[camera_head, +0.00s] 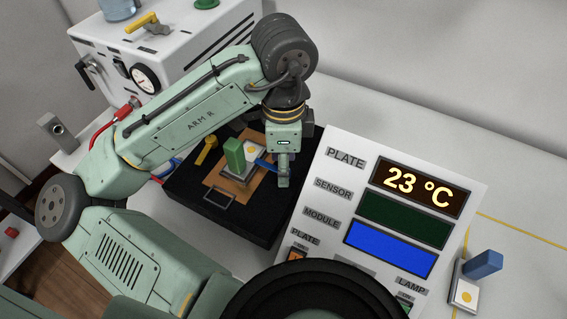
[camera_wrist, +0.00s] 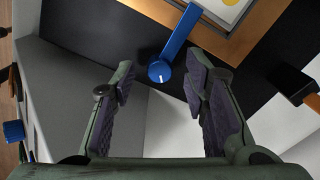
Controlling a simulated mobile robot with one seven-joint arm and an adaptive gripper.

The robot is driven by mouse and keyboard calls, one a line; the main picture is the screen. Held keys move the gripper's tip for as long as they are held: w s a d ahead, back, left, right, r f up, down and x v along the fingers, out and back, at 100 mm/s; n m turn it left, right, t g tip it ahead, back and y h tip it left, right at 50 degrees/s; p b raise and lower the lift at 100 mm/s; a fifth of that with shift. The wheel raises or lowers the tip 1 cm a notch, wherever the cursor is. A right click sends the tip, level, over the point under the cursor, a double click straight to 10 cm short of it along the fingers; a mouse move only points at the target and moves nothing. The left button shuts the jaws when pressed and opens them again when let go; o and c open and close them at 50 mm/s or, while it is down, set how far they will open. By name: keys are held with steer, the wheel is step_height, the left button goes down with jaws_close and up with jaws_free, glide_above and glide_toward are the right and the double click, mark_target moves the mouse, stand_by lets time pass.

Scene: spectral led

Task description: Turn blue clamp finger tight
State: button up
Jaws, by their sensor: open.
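The blue clamp (camera_head: 264,165) is a lever at the right side of a copper-coloured plate (camera_head: 232,187) on a black bed (camera_head: 188,192). In the wrist view the blue clamp (camera_wrist: 178,42) slants down from a white piece on the plate to a round head with a short white mark. My gripper (camera_head: 283,178) points down beside the clamp, partly hiding its outer end. In the wrist view my gripper (camera_wrist: 160,76) is open, with the clamp's round head showing between its dark padded fingers. Nothing is held, and I cannot tell whether a finger touches the clamp.
A green block (camera_head: 235,153) and a yellow clamp (camera_head: 206,150) stand close by on the bed. A white panel (camera_head: 330,181), its display reading 23 °C, rises right of my gripper. A blue block (camera_head: 484,264) stands at far right. A white box with a gauge (camera_head: 145,78) is behind my arm.

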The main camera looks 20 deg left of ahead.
step_height(320, 180, up, 11)
stand_by(0.3)
stand_by(0.6)
